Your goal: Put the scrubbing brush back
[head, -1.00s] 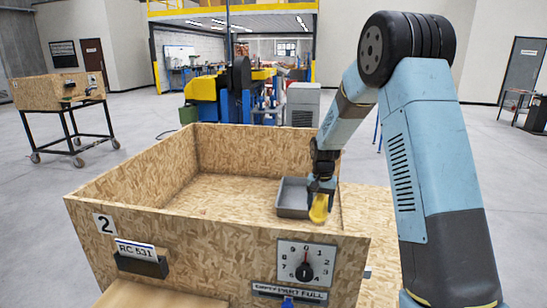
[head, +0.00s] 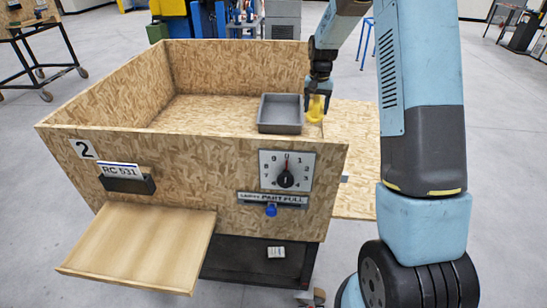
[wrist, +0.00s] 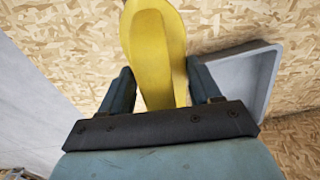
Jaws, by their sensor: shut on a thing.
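The yellow scrubbing brush (head: 316,110) is in my gripper (head: 318,92), over the right end of the wooden bin. In the wrist view, the brush (wrist: 158,40) lies between the two dark fingers of my gripper (wrist: 159,78), its smooth yellow back toward the camera. Its bristles are hidden. The grey tray (head: 280,129) is just left of the brush, at the bin's front right inside. It also shows in the wrist view (wrist: 262,72), right of the brush. I cannot tell whether the brush touches the bin.
The chipboard bin (head: 190,160) has raised walls, and its floor left of the tray is clear. A side board (head: 352,150) extends to the right. A wooden flap (head: 140,245), a dial (head: 286,170) and a blue knob (head: 271,209) are on the front.

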